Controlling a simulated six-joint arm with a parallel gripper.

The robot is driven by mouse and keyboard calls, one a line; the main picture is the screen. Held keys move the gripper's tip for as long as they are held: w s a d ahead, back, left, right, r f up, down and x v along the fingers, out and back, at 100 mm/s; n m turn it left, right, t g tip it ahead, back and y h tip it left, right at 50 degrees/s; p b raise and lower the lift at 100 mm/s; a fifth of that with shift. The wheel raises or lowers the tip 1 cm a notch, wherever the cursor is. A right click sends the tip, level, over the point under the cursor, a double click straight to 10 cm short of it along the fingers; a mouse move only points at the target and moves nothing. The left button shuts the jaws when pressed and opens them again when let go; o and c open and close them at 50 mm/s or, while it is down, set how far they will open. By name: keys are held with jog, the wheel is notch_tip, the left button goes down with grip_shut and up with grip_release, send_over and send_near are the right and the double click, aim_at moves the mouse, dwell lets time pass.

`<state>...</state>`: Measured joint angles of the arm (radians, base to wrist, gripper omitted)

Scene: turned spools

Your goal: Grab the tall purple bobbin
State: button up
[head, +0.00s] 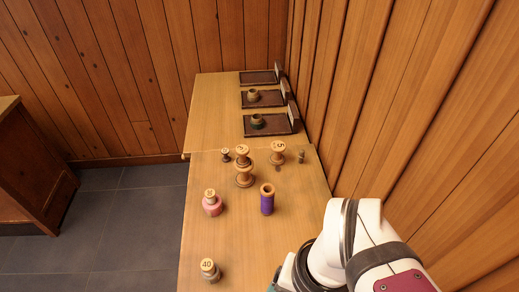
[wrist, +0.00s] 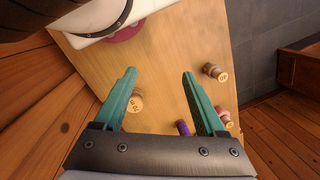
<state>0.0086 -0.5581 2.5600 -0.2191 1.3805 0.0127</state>
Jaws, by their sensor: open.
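The tall purple bobbin (head: 267,202) stands upright on the table in the head view, right of the pink spool. It has a wooden rim at its top and purple thread around its body. In the wrist view the purple bobbin (wrist: 183,128) shows only in part, low in the picture beside the right finger; the gripper body hides the rest. My gripper (wrist: 159,75) is open, with two teal fingers spread and nothing between the tips. It is apart from the bobbin. In the head view my arm fills the lower right and the fingertips cannot be made out.
A pink spool (head: 212,203) and a grey spool marked 40 (head: 210,270) stand left of the bobbin. Stacked wooden spools (head: 244,167) and a spool marked 5 (head: 278,152) stand behind it. Dark trays (head: 268,130) lie further back. A wooden wall (head: 370,110) bounds the right.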

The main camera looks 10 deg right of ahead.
jog(key=shift+o, duration=0.4)
jog(key=n+t+h, duration=0.9)
jog(key=n+h, duration=0.3)
jog(key=n, duration=2)
send_near(268, 190)
jog(key=x, duration=0.8)
jog(key=shift+w+d+r, duration=0.1)
jog(key=shift+d+r, duration=0.15)
jog(key=shift+d, duration=0.4)
grip_shut()
